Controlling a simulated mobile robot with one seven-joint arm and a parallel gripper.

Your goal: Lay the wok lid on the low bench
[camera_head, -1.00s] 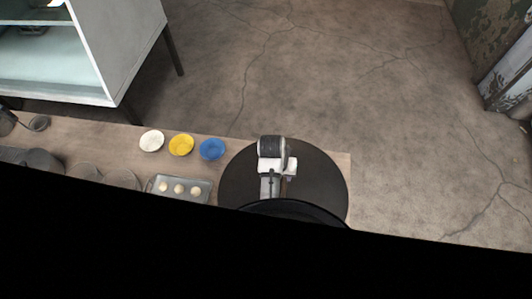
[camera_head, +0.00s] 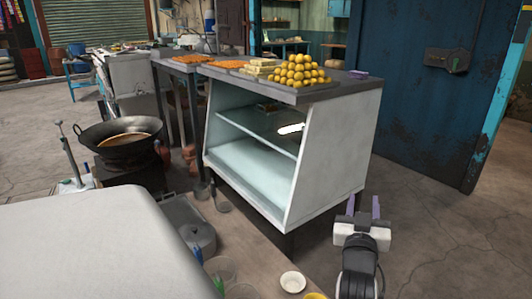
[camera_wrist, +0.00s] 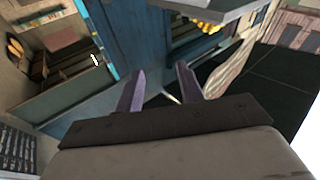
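The low bench (camera_head: 252,252) is a pale wooden surface in the head view, running along the bottom from centre left; its right part is out of frame. My gripper (camera_head: 363,203) is raised at the lower right, in front of the white cabinet's right end. Its two purple fingers are apart with nothing between them, and they also show apart in the wrist view (camera_wrist: 160,75). The wok (camera_head: 116,148) stands at the left with no lid on it, brownish contents showing. The wok lid does not show in either current view.
A white display cabinet (camera_head: 335,165) with a grey top stands behind the bench. Yellow balls (camera_head: 300,70) are heaped on it. A white bowl (camera_head: 293,281) and a yellow bowl (camera_head: 316,296) sit on the bench. A grey container (camera_head: 188,225) is farther left. Floor at right is clear.

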